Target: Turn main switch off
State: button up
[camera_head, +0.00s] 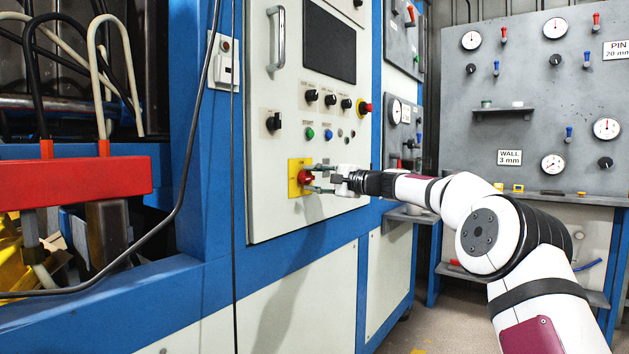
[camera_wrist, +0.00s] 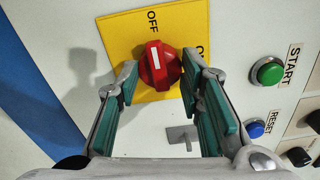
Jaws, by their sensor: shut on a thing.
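The main switch is a red rotary knob (camera_head: 305,177) on a yellow plate (camera_head: 293,190), low on the light cabinet panel. In the wrist view the knob (camera_wrist: 168,67) has a white mark that points up towards the word OFF on the yellow plate (camera_wrist: 120,35). A second label at the right of the plate is mostly hidden by a finger. My gripper (camera_head: 314,178) reaches the panel from the right. In the wrist view its green-padded fingers (camera_wrist: 159,68) sit on either side of the knob, shut on it.
A green START button (camera_wrist: 269,72) and a blue RESET button (camera_wrist: 254,129) are right of the knob. Black rotary switches (camera_head: 312,95) and a red emergency button (camera_head: 365,108) are above. A metal handle (camera_head: 276,40) sticks out at the upper left.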

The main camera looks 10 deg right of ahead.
jog(key=o, duration=1.2)
jog(key=shift+c, duration=0.2)
jog(key=shift+s+d, duration=0.1)
jog(key=v, duration=1.1)
jog(key=shift+s+d, duration=0.25)
